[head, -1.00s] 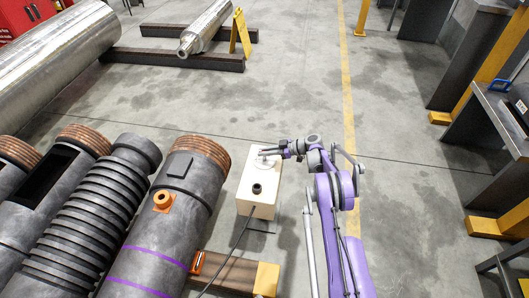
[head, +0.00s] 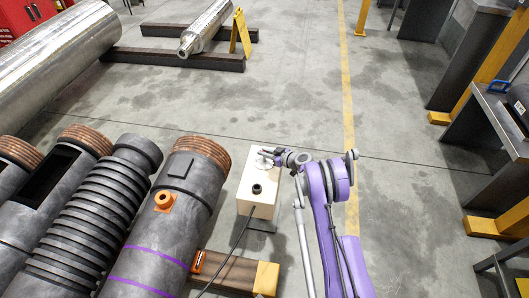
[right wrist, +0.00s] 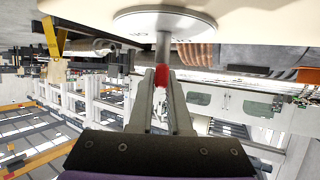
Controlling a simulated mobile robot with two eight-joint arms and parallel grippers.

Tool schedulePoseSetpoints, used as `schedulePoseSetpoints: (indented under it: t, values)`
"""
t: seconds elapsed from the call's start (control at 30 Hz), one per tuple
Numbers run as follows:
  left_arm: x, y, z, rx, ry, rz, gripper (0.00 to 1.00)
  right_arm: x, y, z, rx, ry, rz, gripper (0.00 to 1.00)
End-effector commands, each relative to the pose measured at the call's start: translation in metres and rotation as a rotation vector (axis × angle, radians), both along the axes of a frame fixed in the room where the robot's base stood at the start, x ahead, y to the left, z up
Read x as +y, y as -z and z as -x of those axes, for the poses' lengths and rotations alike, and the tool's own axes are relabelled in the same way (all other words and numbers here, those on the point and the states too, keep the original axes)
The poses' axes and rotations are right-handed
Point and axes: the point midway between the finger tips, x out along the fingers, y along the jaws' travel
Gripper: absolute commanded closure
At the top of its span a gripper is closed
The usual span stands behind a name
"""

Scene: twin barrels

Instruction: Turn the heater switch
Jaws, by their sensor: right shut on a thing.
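The heater switch shows in the right wrist view as a grey stem with a red tip (right wrist: 161,80), standing out from a round pale dial plate (right wrist: 188,27). My right gripper (head: 264,154) is at the far end of the box's top. In the right wrist view its fingers (right wrist: 161,74) are shut on the switch at the red tip. The switch's angle is too small to read in the head view. My left gripper is not in view.
A large dark barrel (head: 160,235) with an orange fitting lies close left of the box. A brown beam with a yellow end (head: 265,279) lies in front. Workbenches (head: 500,120) stand at the far right. The floor behind the box is clear.

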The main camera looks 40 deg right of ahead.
Motion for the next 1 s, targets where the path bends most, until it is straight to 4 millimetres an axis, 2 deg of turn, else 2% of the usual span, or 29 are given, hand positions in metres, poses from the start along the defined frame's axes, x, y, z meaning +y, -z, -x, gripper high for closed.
schedulePoseSetpoints:
  t: [0.23,0.4,1.0]
  values:
    - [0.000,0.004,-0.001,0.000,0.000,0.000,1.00,0.003,0.001,0.000,0.000,0.232,0.001,1.00]
    - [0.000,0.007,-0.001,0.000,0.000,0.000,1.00,0.001,0.001,0.000,0.000,0.338,0.001,1.00]
    - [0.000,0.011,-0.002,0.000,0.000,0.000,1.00,0.000,0.000,0.000,0.001,0.511,0.002,1.00]
